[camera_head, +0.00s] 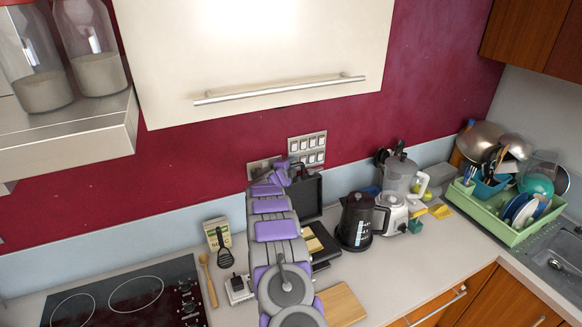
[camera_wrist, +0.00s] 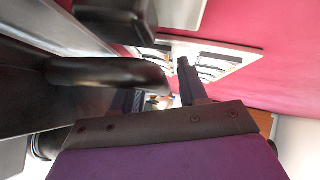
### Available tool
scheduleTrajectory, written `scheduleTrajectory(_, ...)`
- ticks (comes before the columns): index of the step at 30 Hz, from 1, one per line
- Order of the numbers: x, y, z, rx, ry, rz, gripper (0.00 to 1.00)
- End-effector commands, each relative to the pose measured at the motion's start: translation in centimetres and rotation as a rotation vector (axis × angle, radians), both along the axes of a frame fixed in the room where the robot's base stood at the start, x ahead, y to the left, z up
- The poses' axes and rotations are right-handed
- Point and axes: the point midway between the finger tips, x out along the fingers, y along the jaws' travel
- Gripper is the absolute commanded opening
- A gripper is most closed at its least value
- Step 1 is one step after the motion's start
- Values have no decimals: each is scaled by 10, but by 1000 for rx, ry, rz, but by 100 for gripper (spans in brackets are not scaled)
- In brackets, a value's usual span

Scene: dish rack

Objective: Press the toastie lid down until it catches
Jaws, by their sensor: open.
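The toastie maker's dark lid (camera_head: 309,197) stands raised, nearly upright, close to the back wall. Its dark base (camera_head: 322,243) lies on the counter, partly hidden behind my arm. My gripper (camera_head: 277,172) is up beside the lid's top left edge, in front of the wall switches. In the wrist view, a dark slab (camera_wrist: 25,95), seemingly the lid, fills the left side. A dark rounded bar (camera_wrist: 110,71), seemingly its handle, is close to my open fingers. I cannot tell whether they touch it. One finger (camera_wrist: 187,82) shows clearly; the other is hard to make out.
A black kettle (camera_head: 356,222) and a white food processor (camera_head: 391,212) stand to the right. A wooden board (camera_head: 341,305) lies in front. The hob (camera_head: 125,297) is to the left. A wall cupboard (camera_head: 255,50) hangs above. Wall switches (camera_head: 307,149) are behind.

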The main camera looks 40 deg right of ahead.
Motion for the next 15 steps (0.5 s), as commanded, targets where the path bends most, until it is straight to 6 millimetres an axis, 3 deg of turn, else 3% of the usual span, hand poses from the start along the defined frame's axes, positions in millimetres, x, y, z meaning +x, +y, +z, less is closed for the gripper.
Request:
scheduleTrajectory(5,0,0,0,0,0,-1,42)
scheduleTrajectory(15,-1,0,-1,1,1,-1,9)
